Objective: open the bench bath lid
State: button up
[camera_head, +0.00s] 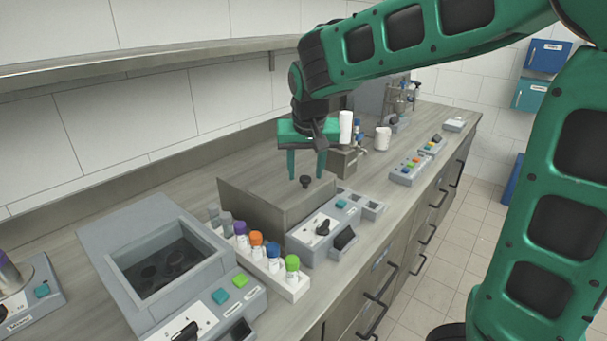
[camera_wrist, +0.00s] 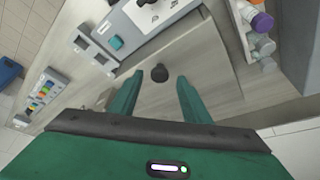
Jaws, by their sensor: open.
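The bench bath (camera_head: 310,247) is a grey unit with a control panel in front. Its box-shaped metal lid (camera_head: 243,188) sits down over it and looks closed. A black knob (camera_head: 305,182) stands on the lid's top, and it also shows in the wrist view (camera_wrist: 160,73). My gripper (camera_head: 306,175) is green and points down above the lid. Its two fingers are apart, with nothing between them that I can see held. In the wrist view the knob appears between the fingertips; the fingertips seem slightly above it, and I see no contact.
A rack of colour-capped tubes (camera_head: 290,287) stands close to the left of the bench bath. An open-welled grey unit (camera_head: 170,260) is further left. A white cup (camera_head: 383,138) and a control box (camera_head: 410,168) are to the right. A shelf (camera_head: 150,62) runs along the wall.

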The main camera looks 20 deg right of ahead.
jog(key=shift+x, duration=0.75)
jog(key=shift+c, duration=0.5)
grip_shut()
jog(key=w+a, duration=0.2)
jog(key=w, duration=0.1)
jog(key=w+a, duration=0.2)
jog(key=w, duration=0.2)
jog(key=w+a, duration=0.2)
jog(key=w, duration=0.1)
jog(key=shift+w, duration=0.3)
jog(key=shift+o, duration=0.5)
grip_release()
jog(key=shift+s+r, duration=0.1)
